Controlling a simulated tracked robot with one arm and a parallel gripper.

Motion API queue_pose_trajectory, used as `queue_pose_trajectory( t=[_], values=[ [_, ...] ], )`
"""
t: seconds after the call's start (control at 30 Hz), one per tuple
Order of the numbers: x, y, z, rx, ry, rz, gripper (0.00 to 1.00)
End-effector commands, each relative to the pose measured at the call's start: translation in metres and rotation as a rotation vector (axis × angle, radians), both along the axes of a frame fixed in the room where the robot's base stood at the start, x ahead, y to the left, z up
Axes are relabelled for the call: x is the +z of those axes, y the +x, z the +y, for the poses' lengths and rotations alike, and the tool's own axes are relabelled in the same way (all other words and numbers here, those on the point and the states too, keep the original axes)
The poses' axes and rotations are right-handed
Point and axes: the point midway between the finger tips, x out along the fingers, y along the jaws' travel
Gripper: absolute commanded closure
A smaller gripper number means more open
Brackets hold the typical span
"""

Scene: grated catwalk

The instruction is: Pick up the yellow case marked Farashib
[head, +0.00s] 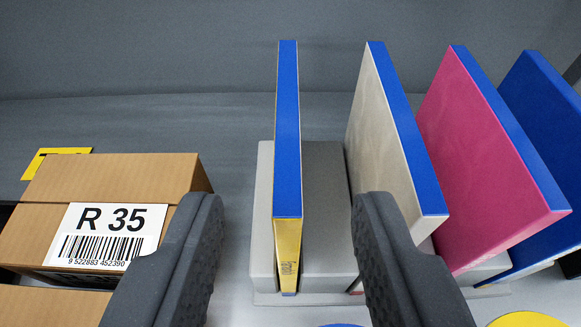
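The yellow case (288,248) stands upright in a grey holder, with a blue top edge facing me and small dark lettering on its yellow spine. The lettering is partly readable and its lower end is near the holder's base. My gripper (285,235) is open, with one dark finger on each side of the case. The fingers are apart from it, with clear gaps on both sides. No contact shows.
The grey holder (262,220) also bears a cream case (385,120), a pink case (480,170) and a blue case (545,100) to the right. A cardboard box with an R 35 label (112,235) is at the left, close to my left finger. A grey surface lies behind.

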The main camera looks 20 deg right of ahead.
Motion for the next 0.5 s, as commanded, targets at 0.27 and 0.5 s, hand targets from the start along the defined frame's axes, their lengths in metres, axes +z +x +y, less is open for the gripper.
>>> queue_pose_trajectory(
  t=[0.27,0.5],
  values=[
    [-0.013,0.03,-0.009,0.0,0.0,0.0,0.63],
    [-0.017,0.038,-0.011,-0.001,-0.001,-0.001,0.63]
  ],
)
